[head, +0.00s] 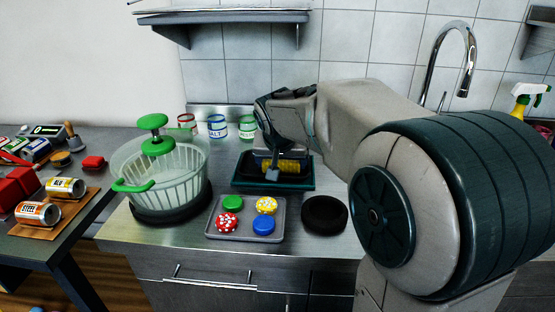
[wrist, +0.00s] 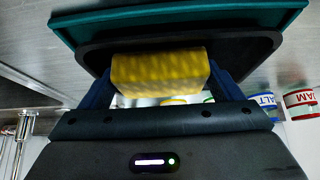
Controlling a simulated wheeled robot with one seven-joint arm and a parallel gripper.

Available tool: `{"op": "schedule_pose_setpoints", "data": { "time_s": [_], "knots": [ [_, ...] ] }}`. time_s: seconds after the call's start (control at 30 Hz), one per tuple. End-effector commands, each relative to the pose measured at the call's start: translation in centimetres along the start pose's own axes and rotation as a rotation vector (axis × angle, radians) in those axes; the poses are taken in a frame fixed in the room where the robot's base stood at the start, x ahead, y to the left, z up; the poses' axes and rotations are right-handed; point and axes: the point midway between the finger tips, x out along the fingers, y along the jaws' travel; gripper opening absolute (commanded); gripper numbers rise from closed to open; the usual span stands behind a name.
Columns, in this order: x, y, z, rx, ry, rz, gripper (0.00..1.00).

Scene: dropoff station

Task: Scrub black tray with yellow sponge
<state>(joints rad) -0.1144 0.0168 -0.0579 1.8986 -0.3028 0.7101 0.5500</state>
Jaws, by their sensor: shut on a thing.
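The yellow sponge (wrist: 160,74) is between the two fingers of my gripper (wrist: 162,88) in the wrist view, and the fingers are shut on it. In the head view the sponge (head: 287,166) shows as a yellow strip beneath my gripper (head: 274,172). The black tray (wrist: 245,47) lies right beyond the sponge in the wrist view, inside a dark teal tray (wrist: 180,22). In the head view the black tray (head: 244,170) stands on the counter, with the sponge over its inside. I cannot tell whether the sponge touches the tray.
A salad spinner (head: 160,170) stands left of the tray. In front are a grey tray (head: 246,224) with coloured lids and a black round object (head: 324,214). Jars (head: 217,127) stand behind. Cans (head: 38,213) are on the left table. A tap (head: 448,55) rises at right.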

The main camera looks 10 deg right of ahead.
Motion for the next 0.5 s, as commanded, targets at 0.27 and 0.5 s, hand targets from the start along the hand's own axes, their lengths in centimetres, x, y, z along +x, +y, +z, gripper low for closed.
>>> {"op": "schedule_pose_setpoints", "data": {
  "time_s": [0.27,0.5],
  "knots": [
    [0.1,-1.6,0.1,-0.003,-0.001,-0.001,0.67],
    [0.1,-3.2,0.1,-0.002,0.0,-0.001,0.67]
  ]
}}
